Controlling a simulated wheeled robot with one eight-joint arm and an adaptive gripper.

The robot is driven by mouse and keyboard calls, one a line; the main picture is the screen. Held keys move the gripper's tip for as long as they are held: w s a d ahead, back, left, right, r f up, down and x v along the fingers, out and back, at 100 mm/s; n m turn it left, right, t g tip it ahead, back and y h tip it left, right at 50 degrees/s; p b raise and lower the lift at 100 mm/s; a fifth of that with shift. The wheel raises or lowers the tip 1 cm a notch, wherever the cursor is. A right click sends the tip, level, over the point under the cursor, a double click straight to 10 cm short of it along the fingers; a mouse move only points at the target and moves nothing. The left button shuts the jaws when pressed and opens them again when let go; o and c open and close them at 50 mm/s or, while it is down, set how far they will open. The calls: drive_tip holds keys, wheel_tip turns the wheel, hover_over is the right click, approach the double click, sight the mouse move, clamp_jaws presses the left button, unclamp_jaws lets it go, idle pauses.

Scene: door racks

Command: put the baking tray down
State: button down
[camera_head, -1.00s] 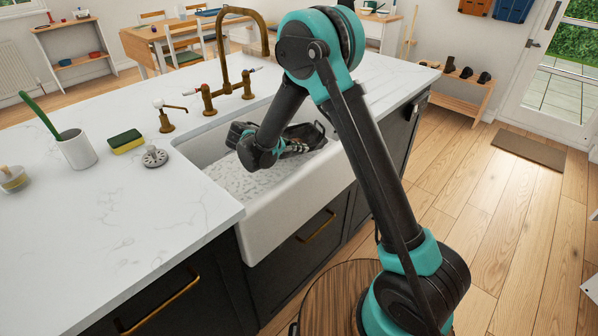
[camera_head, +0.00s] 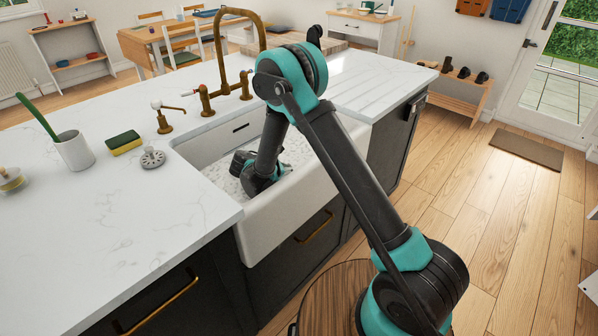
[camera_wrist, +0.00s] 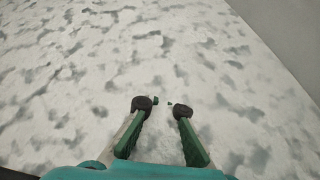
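No baking tray can be made out in either current view. In the head view my gripper (camera_head: 250,176) is low inside the white sink (camera_head: 270,228), partly hidden by its front wall and my arm. In the wrist view my gripper (camera_wrist: 162,104) points at a white, grey-speckled surface (camera_wrist: 70,70). Its two fingers stand apart, with small green bits at their tips and nothing clearly held between them. The same speckled surface shows in the sink in the head view (camera_head: 291,154). I cannot tell whether it is suds, the sink bottom or something else.
A brass tap (camera_head: 240,60) stands behind the sink. A green and yellow sponge (camera_head: 124,143), a plug strainer (camera_head: 153,159) and a white cup (camera_head: 74,150) with a green-handled brush stand on the left worktop. The ribbed drainer (camera_head: 385,75) on the right is clear.

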drive_tip(key=c, duration=1.7)
unclamp_jaws()
drive_tip(key=v, duration=0.7)
drive_tip(key=shift+s+a+r, duration=0.15)
drive_tip(key=shift+a+r, duration=0.05)
